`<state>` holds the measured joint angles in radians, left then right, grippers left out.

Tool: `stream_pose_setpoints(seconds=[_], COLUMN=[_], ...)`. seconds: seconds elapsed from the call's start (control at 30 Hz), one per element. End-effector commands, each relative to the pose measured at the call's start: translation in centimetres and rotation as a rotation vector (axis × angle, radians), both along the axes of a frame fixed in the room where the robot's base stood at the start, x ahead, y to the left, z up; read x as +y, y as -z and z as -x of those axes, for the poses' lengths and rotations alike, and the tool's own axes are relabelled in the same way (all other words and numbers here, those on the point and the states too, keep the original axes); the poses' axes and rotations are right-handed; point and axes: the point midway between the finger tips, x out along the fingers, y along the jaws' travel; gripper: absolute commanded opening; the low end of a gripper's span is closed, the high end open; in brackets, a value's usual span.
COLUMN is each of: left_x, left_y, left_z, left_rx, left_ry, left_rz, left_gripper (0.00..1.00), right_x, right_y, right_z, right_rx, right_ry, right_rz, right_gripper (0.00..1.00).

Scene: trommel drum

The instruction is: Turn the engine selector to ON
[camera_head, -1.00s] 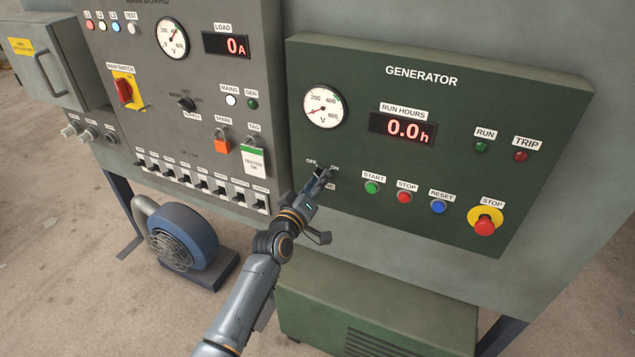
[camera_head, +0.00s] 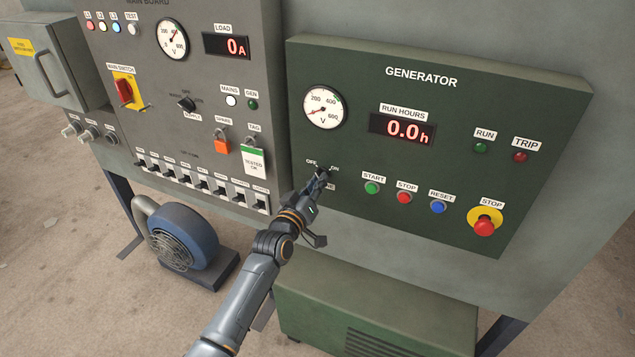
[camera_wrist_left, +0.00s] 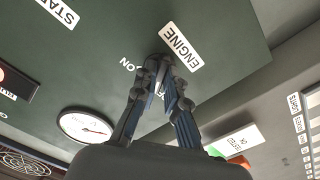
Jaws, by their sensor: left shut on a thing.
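The engine selector (camera_head: 322,171) is a small dark knob on the lower left of the green generator panel, with OFF to its upper left and ON to its upper right. My left gripper (camera_head: 319,182) reaches up to it and is shut on it, covering most of the knob. In the left wrist view the two fingers of the gripper (camera_wrist_left: 164,80) close around the selector beside the ENGINE label (camera_wrist_left: 182,47) and the ON mark (camera_wrist_left: 127,66). The knob's exact pointing is hidden by the fingers. My right gripper is not in view.
The START button (camera_head: 372,188), STOP button (camera_head: 404,197) and RESET button (camera_head: 438,207) sit right of the gripper. A red emergency stop (camera_head: 484,226) is farther right. The grey main board (camera_head: 205,120) with several switches adjoins on the left.

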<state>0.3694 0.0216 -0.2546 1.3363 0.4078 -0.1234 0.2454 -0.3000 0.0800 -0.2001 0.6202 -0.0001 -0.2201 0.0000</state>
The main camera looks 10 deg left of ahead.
Motion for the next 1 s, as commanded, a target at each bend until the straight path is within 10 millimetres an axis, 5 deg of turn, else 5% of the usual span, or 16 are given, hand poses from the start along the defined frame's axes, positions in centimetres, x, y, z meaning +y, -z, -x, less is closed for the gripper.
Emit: stream_pose_setpoints(seconds=[1.0], left_x=[0.20], left_y=[0.18], left_z=[-0.04], left_rx=[-0.264], left_ry=[0.001], left_rz=[-0.926], left_gripper=[0.00], right_x=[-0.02], right_y=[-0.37], right_z=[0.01], right_rx=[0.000], right_ry=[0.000], right_rz=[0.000], right_gripper=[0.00])
